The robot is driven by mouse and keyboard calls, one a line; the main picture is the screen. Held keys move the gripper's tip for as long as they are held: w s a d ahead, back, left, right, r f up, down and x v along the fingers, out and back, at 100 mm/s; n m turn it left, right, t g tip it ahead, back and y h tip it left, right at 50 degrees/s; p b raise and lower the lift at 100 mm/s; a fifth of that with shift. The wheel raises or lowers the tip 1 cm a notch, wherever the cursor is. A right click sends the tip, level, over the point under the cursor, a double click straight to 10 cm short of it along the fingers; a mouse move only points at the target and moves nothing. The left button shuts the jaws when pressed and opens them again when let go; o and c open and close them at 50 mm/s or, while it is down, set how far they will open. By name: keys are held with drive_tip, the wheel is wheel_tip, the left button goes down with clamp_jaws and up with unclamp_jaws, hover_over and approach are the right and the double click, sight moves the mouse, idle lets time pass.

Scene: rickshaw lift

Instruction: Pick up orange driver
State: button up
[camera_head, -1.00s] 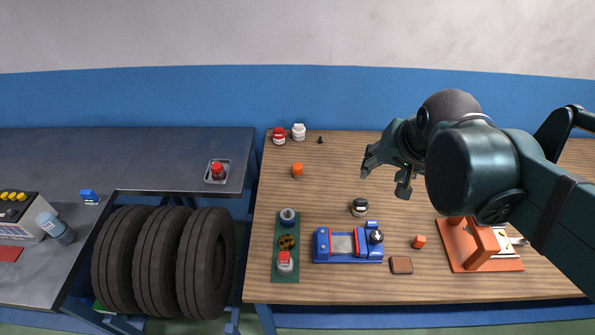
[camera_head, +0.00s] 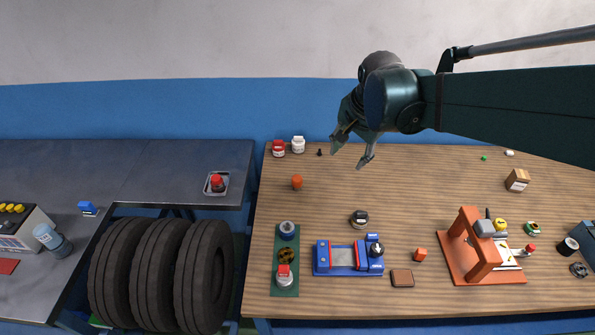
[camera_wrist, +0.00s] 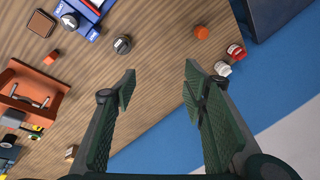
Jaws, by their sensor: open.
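A small, rounded orange piece (camera_head: 297,183), perhaps the orange driver, stands on the wooden bench at the back left. It also shows in the wrist view (camera_wrist: 202,32), beyond my right-hand finger; its exact shape is too small to tell. A second small orange block (camera_head: 420,255) sits near the front, between the blue fixture and the orange press, and shows in the wrist view (camera_wrist: 50,57). My gripper (camera_head: 350,156) is open and empty above the back of the bench, right of the rounded orange piece. Its two fingers are spread apart in the wrist view (camera_wrist: 160,80).
Red (camera_head: 278,149) and white (camera_head: 298,145) jars and a small black piece (camera_head: 319,152) stand behind the rounded orange piece. A dark-lidded jar (camera_head: 359,218), blue fixture (camera_head: 342,258) and orange press (camera_head: 470,248) stand nearer the front. Clear wood surrounds the orange piece.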

drive_tip(key=w+a+f+m+g, duration=0.2)
drive_tip(key=w+a+f+m, duration=0.3)
drive_tip(key=w+a+f, duration=0.45)
drive_tip(key=m+g, duration=0.2)
drive_tip(key=m, duration=0.2)
hover_over(297, 177)
drive_tip(key=shift+h, duration=0.3)
drive_tip(key=f, duration=1.3)
drive_tip(key=shift+s+d+f+b, duration=0.1)
drive_tip(key=shift+d+f+b, duration=0.15)
drive_tip(key=shift+b, duration=0.1)
drive_tip(key=shift+a+f+m, duration=0.25)
drive_tip(key=shift+f+m, duration=0.05)
drive_tip(key=shift+f, duration=0.05)
drive_tip(key=shift+f, duration=0.1)
drive_tip(key=shift+f, duration=1.2)
drive_tip(key=shift+f, duration=0.1)
drive_tip(key=shift+f, duration=2.5)
drive_tip(key=shift+c, duration=0.7)
drive_tip(key=c, duration=0.9)
